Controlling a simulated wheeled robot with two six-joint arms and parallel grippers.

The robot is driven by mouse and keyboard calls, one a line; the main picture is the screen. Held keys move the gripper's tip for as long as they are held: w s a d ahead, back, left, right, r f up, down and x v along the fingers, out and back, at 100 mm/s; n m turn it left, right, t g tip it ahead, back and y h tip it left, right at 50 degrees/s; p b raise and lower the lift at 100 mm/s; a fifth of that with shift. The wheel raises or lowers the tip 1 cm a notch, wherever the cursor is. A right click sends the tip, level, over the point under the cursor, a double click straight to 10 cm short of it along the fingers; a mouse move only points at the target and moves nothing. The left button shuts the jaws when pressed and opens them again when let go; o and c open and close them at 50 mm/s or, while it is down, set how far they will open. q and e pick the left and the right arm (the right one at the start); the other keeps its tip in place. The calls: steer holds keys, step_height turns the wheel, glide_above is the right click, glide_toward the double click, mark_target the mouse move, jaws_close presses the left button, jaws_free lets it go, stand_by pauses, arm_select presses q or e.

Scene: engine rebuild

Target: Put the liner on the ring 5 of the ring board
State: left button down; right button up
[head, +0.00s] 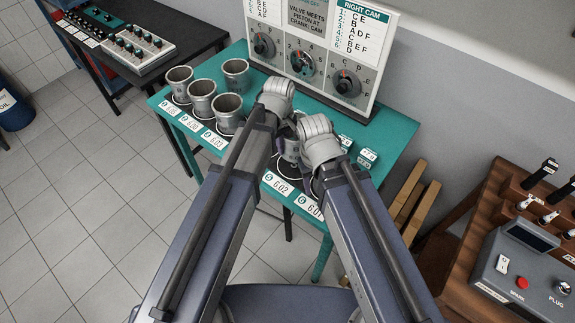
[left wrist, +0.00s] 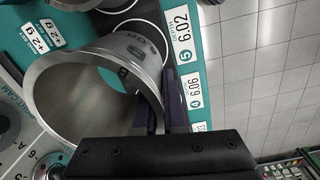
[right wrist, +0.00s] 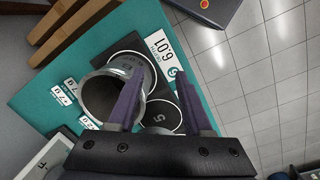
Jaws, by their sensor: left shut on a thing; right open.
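A grey metal liner (left wrist: 45,110) fills much of the left wrist view, its open end towards the camera. My left gripper (left wrist: 163,112) is shut on its wall. In the head view this liner (head: 290,150) shows partly between my two hands. Ring 5 (left wrist: 152,38) of the teal ring board (left wrist: 202,20) is a dark ring beside the 6.02 label, partly covered by the held liner. My right gripper (right wrist: 160,100) is open, low over the board. Another liner (right wrist: 92,98) stands by the 6.01 label, beside the right gripper's left finger. Whether the held liner touches the board cannot be told.
Several liners (head: 201,100) stand on the left part of the board. A dial panel (head: 320,55) rises along its back edge. A black table with a control box (head: 140,45) is at back left. A brown bench with a spark plug tester (head: 525,262) is at right.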

arm_select(q)
steer(key=shift+f+b, duration=3.8)
steer(key=shift+f, duration=0.5)
arm_select(e)
steer(key=shift+f, duration=4.3)
arm_select(q)
steer(key=shift+r, duration=0.15)
arm_select(e)
steer(key=shift+r, duration=0.15)
arm_select(q)
steer(key=c, duration=1)
jaws_free()
step_height(320, 180, up, 12)
steer(key=p, duration=1.2)
steer(key=shift+s+a+m+y, duration=0.25)
steer(key=shift+s+a+m, duration=0.1)
steer(key=shift+s+m, duration=1.8)
steer(key=shift+s+a+m+y, duration=0.3)
steer(key=shift+s+a+m, duration=0.1)
steer(key=shift+s+m, duration=1.7)
steer(key=shift+s+a+m+y, duration=0.25)
steer(key=shift+s+a+m, duration=0.1)
steer(key=shift+s+m, duration=1.8)
arm_select(e)
step_height(320, 180, up, 12)
